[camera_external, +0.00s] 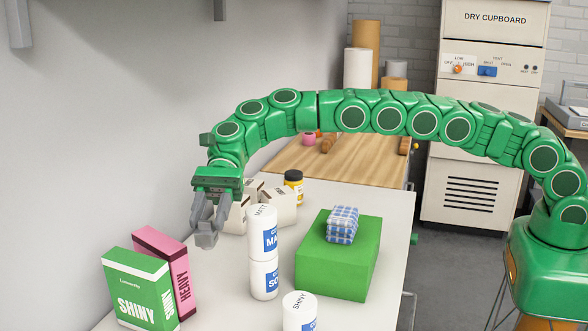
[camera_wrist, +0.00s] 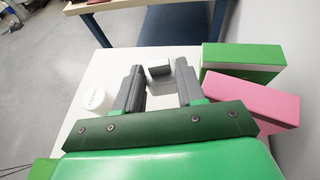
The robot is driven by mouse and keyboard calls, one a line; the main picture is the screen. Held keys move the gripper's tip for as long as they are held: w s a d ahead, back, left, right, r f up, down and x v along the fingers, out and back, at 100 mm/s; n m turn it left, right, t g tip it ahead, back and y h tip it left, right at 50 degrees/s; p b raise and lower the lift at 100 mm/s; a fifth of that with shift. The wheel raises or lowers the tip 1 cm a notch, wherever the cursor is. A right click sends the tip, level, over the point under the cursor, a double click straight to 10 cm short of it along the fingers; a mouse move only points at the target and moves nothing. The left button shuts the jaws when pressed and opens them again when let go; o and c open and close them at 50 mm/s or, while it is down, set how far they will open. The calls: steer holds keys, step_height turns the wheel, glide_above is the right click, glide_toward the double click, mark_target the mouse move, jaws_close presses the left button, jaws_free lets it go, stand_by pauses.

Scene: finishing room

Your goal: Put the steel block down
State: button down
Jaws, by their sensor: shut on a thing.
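My gripper (camera_external: 206,222) hangs at the left, pointing down, shut on the small grey steel block (camera_external: 206,241). The block appears held above the white worktop, near the wall side. In the wrist view my gripper (camera_wrist: 160,82) shows its two dark fingers with the grey block (camera_wrist: 159,71) between their tips. The fingers hide part of the block, and its exact height above the worktop cannot be told.
A green box (camera_external: 140,290) and a pink box (camera_external: 168,265) stand left. White cans (camera_external: 262,250) are stacked centrally, with another can (camera_external: 299,312) in front. A checked cloth bundle (camera_external: 342,224) lies on a green block (camera_external: 336,270). Pale cartons (camera_external: 277,205) and a yellow jar (camera_external: 293,190) stand behind.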

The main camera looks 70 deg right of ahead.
steer(key=d+f+m+t, duration=0.3)
steer(key=d, duration=3.1)
steer(key=s+d+f+m+t, duration=0.1)
steer(key=s+d+t, duration=0.1)
steer(key=s+d, duration=0.5)
steer(key=s+d+m+t, duration=0.15)
steer(key=s+d, duration=0.25)
steer(key=d, duration=0.7)
steer(key=s+d+f+m+t, duration=0.1)
steer(key=s+d, duration=0.4)
steer(key=d, duration=0.4)
steer(key=shift+h, duration=0.3)
steer(key=shift+w+d+f, duration=0.7)
steer(key=shift+w+f, duration=0.8)
steer(key=shift+w, duration=0.65)
steer(key=shift+w+d+f, duration=0.7)
steer(key=shift+w+f, duration=0.8)
steer(key=shift+w, duration=0.6)
steer(key=shift+w+d+f, duration=0.7)
steer(key=shift+w+f, duration=0.8)
steer(key=shift+w, duration=0.65)
steer(key=shift+w+f, duration=0.1)
steer(key=shift+w+f, duration=0.15)
steer(key=shift+d+f+m+t, duration=0.1)
steer(key=shift+f+m+t, duration=0.2)
steer(key=shift+f, duration=1.3)
